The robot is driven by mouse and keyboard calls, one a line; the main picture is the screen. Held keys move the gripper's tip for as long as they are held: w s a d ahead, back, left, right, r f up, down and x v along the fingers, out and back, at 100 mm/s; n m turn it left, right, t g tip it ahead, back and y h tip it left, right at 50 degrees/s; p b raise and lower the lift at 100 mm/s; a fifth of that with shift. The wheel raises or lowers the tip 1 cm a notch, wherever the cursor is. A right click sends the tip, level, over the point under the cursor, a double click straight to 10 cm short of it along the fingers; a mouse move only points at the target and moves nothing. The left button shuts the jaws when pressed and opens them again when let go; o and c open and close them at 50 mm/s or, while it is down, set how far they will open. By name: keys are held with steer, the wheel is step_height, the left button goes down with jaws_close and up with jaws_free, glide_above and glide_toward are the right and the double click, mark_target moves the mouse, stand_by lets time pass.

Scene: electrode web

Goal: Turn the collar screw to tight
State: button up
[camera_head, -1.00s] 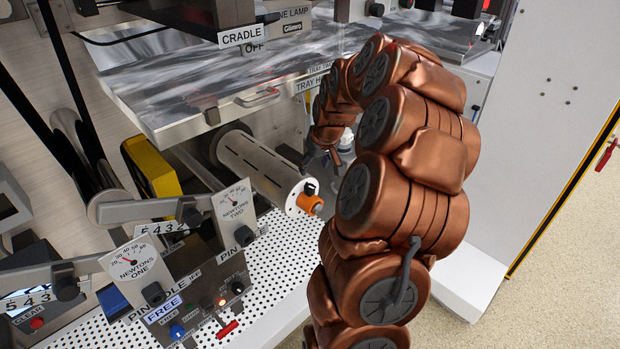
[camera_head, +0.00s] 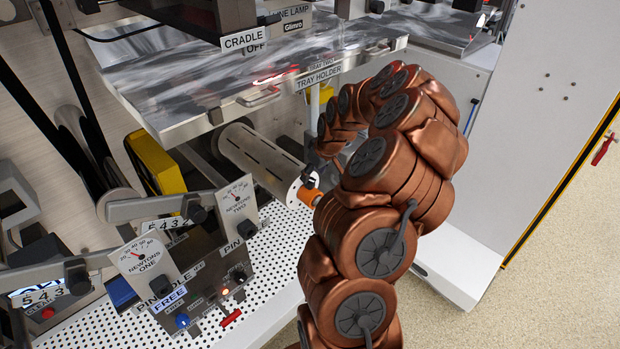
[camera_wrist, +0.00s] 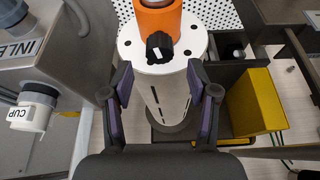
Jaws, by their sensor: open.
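The collar screw, a black knob (camera_wrist: 159,45) with a white mark, sits on the white end face of a slotted cylinder (camera_wrist: 160,95). An orange collar (camera_wrist: 157,15) stands beside the knob on the same face. In the head view the orange collar (camera_head: 309,196) and the black knob (camera_head: 309,182) show at the end of the cylinder (camera_head: 258,157), partly behind my arm. My gripper (camera_wrist: 162,88) is open, its two purple-padded fingers on either side of the cylinder in the wrist view. The knob lies beyond the fingertips, with nothing held. My gripper is mostly hidden in the head view.
The tray holder (camera_head: 320,78) juts out above the cylinder. A yellow block (camera_wrist: 257,100) is right of my gripper in the wrist view, and a white cup fitting (camera_wrist: 30,117) is at left. A perforated white deck (camera_head: 275,250) lies below.

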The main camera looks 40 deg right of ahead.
mark_target(310, 180)
steer(key=shift+x, duration=2)
jaws_close()
